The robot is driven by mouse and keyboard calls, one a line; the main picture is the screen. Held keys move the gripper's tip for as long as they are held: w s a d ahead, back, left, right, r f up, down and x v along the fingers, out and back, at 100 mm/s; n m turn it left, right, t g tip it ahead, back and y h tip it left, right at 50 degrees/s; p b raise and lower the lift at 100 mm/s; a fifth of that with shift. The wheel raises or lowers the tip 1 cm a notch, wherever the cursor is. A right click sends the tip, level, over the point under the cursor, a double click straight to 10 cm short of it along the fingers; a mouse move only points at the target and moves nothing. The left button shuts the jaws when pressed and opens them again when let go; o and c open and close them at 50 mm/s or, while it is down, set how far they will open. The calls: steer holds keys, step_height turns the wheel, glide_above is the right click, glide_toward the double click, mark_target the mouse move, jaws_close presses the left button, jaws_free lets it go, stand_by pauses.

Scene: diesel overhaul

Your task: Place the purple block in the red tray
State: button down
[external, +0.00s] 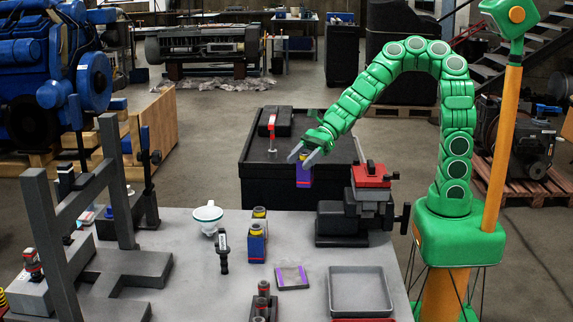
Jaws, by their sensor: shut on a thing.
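My gripper (303,157) is in the external view, above and behind the far edge of the grey table. It is shut on the purple block (304,175), a blue-purple piece with a yellowish upper part and a reddish band low down. The block hangs roughly upright in front of the black case, clear of the grey table top. A thin red strip (364,320), perhaps the rim of the red tray, shows at the bottom edge of the picture; the rest of it is out of frame.
A grey tray (361,313), a flat purple-ended piece (292,277), blue blocks with yellow tops (257,245) and a white cup (207,217) are on the table. A dark vise (343,224) with a red top stands at right. A grey frame (120,190) stands at left.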

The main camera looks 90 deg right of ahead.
steer(key=shift+s+d+r, duration=0.1)
steer(key=shift+s+r, duration=0.15)
steer(key=shift+s, duration=0.15)
